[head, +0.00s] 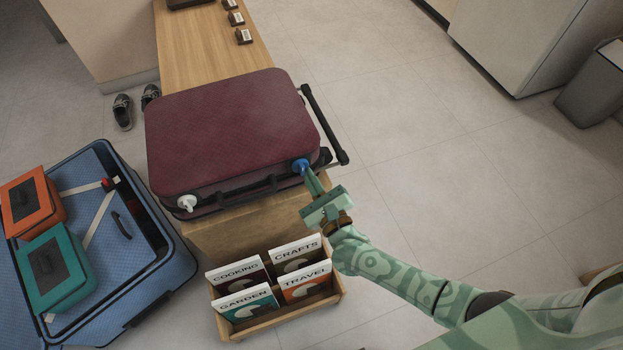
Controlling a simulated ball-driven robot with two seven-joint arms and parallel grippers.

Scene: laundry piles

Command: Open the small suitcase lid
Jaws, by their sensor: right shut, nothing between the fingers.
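The small suitcase (230,130) is maroon and lies flat on the wooden bench, its lid closed. Its front side has a dark handle (247,190), a white latch knob (187,202) at the left and a blue latch knob (299,165) at the right corner. My right gripper (310,180) is shut, with its fingertips at the blue knob; I cannot tell whether they touch it. The fingers partly cover the corner below that knob. My left gripper is not in view.
The wooden bench (205,40) runs to the back. An open blue suitcase (165,270) with orange and teal boxes is at the left. A wooden crate (285,316) of labelled books stands in front. A grey bin (590,88) is far right. The right floor is clear.

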